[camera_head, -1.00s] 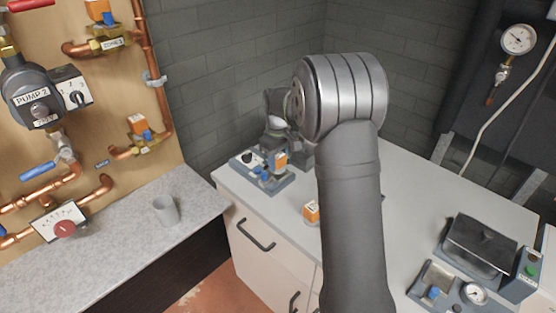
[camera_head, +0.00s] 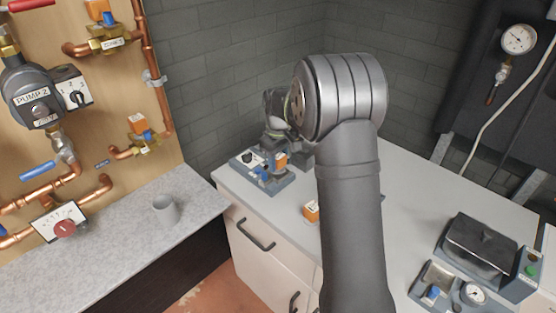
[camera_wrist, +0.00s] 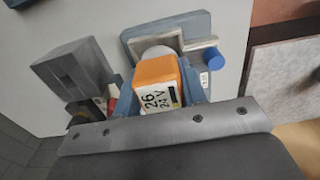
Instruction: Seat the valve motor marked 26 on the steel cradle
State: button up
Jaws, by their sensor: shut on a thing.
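The valve motor marked 26 (camera_wrist: 155,82) is an orange block with a white label reading 26 and 24 V. My gripper (camera_wrist: 160,92) is shut on it, with a blue-grey finger at each side. In the wrist view the steel cradle (camera_wrist: 205,43) lies just beyond the motor, on a blue-grey base with a blue knob (camera_wrist: 212,60). The motor hides part of the cradle; I cannot tell whether they touch. In the head view the motor (camera_head: 281,160) shows small and orange over the blue-grey base (camera_head: 285,182) at the back left of the worktop.
Another orange motor (camera_head: 311,211) stands on the worktop near its front edge, partly behind my arm. In the wrist view a grey block (camera_wrist: 75,72) stands left of the cradle. A grey cup (camera_head: 166,210) stands on the left counter. Dark equipment (camera_head: 480,245) stands at the right.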

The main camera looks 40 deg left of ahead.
aim_at(278, 155)
jog(key=shift+f, duration=0.55)
jog(key=o, duration=1.2)
jog(key=shift+c, duration=0.2)
notch_tip(278, 155, up, 18)
jog(key=shift+f, duration=0.25)
jog(key=shift+f, duration=0.15)
notch_tip(278, 155, down, 17)
jog(key=shift+f, duration=0.15)
jog(key=shift+r, duration=0.25)
